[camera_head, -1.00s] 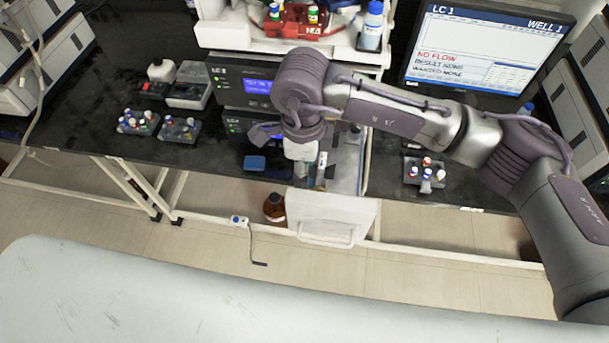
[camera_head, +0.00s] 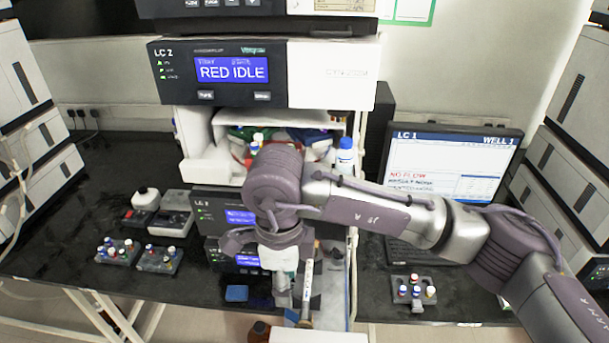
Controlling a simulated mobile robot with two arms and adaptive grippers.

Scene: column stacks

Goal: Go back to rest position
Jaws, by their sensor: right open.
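My right arm comes in from the right and reaches across the front of the LC 2 instrument stack (camera_head: 330,75). My right gripper (camera_head: 284,292) points down in front of the lower part of the stack, at the front of the dark bench (camera_head: 95,270). It is open, and I see nothing held in it. The arm's wrist hides part of the stack's lower units. My left gripper is not in view.
A monitor (camera_head: 450,165) reading LC 1 stands to the right. Vial racks lie on the bench at left (camera_head: 118,252) and right (camera_head: 412,292). A blue block (camera_head: 236,293) lies left of my gripper. A blue-capped bottle (camera_head: 344,155) stands in the stack's open shelf.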

